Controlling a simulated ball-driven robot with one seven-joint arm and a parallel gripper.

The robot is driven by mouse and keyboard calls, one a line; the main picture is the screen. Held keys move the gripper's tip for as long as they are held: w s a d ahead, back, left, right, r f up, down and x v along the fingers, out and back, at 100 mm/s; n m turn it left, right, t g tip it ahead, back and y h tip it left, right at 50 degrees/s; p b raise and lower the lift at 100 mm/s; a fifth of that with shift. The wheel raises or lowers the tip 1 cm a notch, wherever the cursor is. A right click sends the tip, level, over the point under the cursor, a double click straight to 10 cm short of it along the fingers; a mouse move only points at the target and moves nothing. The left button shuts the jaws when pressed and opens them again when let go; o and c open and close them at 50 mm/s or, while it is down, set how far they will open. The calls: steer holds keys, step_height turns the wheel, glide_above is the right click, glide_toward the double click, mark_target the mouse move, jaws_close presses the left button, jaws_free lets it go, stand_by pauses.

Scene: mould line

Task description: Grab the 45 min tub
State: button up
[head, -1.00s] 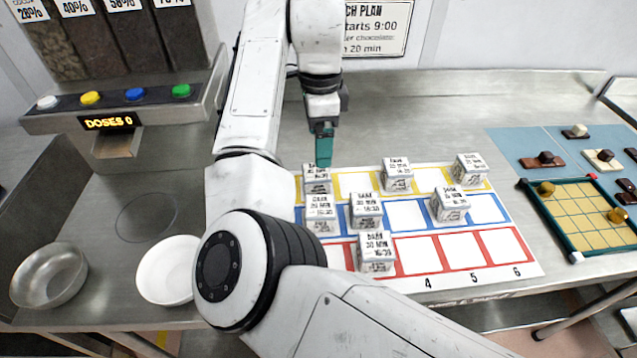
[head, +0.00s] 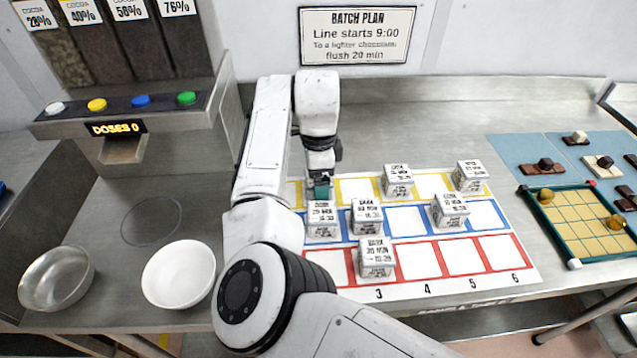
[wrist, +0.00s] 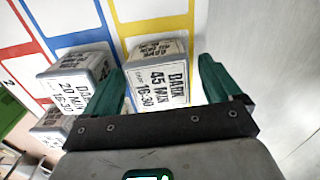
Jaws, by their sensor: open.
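The 45 min tub (wrist: 158,78) is a small pale box with a printed label reading "DARK 45 MIN 16:30". In the wrist view it stands between the two teal fingers of my gripper (wrist: 160,72). The fingers are apart, one on each side of the tub, and I see a gap at the right finger; contact at the left is hard to tell. In the head view my gripper (head: 319,189) is low over the yellow row at its left, and the tub there is mostly hidden behind it and the nearby tub.
A "DARK 20 MIN" tub (wrist: 76,78) stands close beside the left finger in the wrist view. Several other tubs, such as one in the red row (head: 376,259), stand on the coloured grid mat. A white bowl (head: 178,274) and a metal bowl (head: 56,279) are at left.

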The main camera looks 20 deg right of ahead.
steer(key=shift+c, duration=0.2)
steer(key=c, duration=1.1)
steer(key=shift+r, duration=0.2)
